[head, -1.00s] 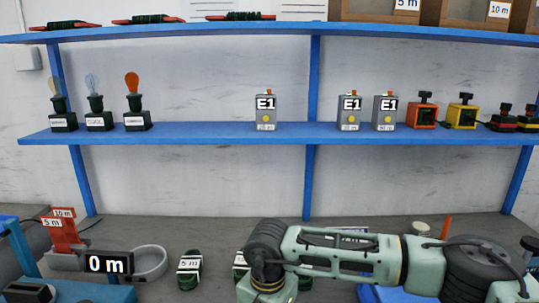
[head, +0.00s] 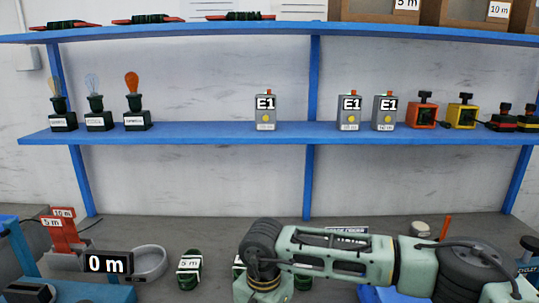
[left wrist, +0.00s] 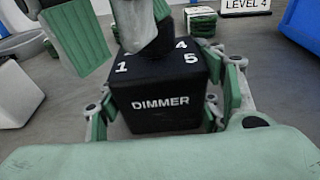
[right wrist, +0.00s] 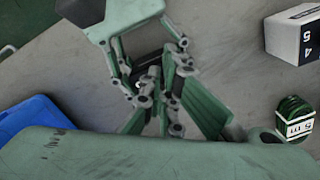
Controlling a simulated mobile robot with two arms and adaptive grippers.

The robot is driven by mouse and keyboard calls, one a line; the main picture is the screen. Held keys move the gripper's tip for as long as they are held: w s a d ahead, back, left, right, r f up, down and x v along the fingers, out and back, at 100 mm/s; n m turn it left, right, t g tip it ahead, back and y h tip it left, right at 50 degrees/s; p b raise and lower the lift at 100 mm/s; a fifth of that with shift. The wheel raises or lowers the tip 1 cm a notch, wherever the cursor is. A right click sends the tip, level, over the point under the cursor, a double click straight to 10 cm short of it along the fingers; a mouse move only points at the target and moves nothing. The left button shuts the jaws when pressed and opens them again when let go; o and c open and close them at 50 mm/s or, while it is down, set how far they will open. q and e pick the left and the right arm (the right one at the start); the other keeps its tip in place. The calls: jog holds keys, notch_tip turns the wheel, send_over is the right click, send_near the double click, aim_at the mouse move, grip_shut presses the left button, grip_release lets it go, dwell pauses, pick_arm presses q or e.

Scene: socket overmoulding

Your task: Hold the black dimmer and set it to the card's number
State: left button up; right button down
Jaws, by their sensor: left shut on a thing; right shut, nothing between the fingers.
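The black dimmer (left wrist: 160,103) stands upright in the left wrist view, with DIMMER on its front and 1, 4 and 5 readable on top. My left gripper (left wrist: 165,112) is shut on it, one finger on each side. A dark grey knob (left wrist: 137,25) rises from its top; its setting cannot be read. Green finger parts, apparently of my right gripper, are beside the knob. My right gripper (right wrist: 158,90) is shut and empty in the right wrist view. The card (left wrist: 245,6) behind reads LEVEL 4. In the head view the dimmer cannot be made out.
A white block marked 4 and 5 (right wrist: 283,35) and a green 5 m coil (right wrist: 295,117) lie near my right gripper. A blue object (right wrist: 30,130) is at the left there. A grey dish (head: 150,262) and a 0 m display (head: 108,263) stand on the bench's left.

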jog(key=shift+w+a+f, duration=0.25)
jog(key=shift+w+a, duration=0.05)
jog(key=shift+a, duration=0.05)
jog(key=shift+w+a+r, duration=0.15)
jog(key=shift+a, duration=0.05)
jog(key=shift+w, duration=0.15)
jog(key=shift+a, duration=0.15)
dwell(0.3)
jog(key=shift+s+a, duration=0.25)
notch_tip(320, 180, up, 6)
dwell(0.5)
